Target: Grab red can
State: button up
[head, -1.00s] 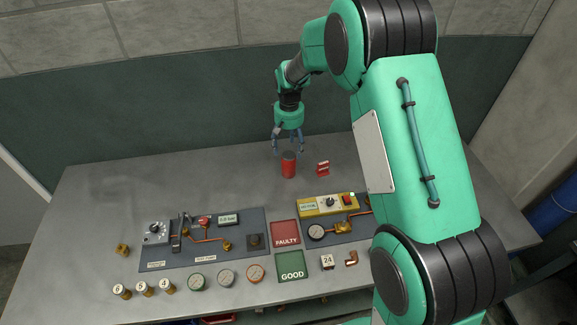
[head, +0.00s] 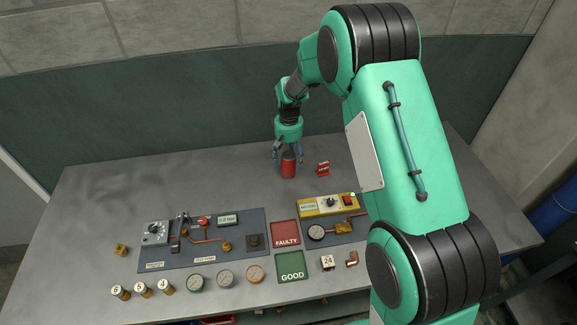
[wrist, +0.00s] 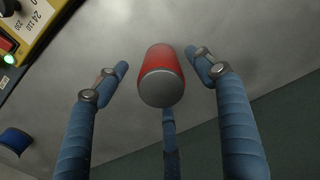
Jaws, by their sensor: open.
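The red can (head: 289,168) stands upright on the grey table toward the back, with a grey top. My gripper (head: 288,156) points down right above it, its blue fingers spread at the can's upper part. In the wrist view the can (wrist: 162,78) is between the open fingers (wrist: 160,75), with a gap on the left and right sides. A third finger is partly hidden behind the can; whether it touches the can cannot be told.
A small red item (head: 323,168) stands just right of the can. A yellow control box (head: 328,205) is in front of it to the right. A red FAULTY mat (head: 286,232) and a green GOOD mat (head: 292,265) lie nearer. The table left of the can is clear.

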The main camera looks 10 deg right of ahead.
jog(key=shift+f, duration=1.75)
jog(key=shift+c, duration=0.3)
jog(key=c, duration=1.4)
jog(key=shift+c, duration=0.2)
jog(key=shift+r, duration=0.1)
jog(key=shift+r, duration=0.4)
notch_tip(320, 180, up, 3)
jog(key=s, duration=0.5)
jog(key=s+d+p, duration=0.1)
jog(key=s, duration=0.4)
jog(key=s+r, duration=0.1)
jog(key=s, duration=0.5)
jog(key=shift+d+p, duration=0.15)
jog(key=shift+p, duration=0.25)
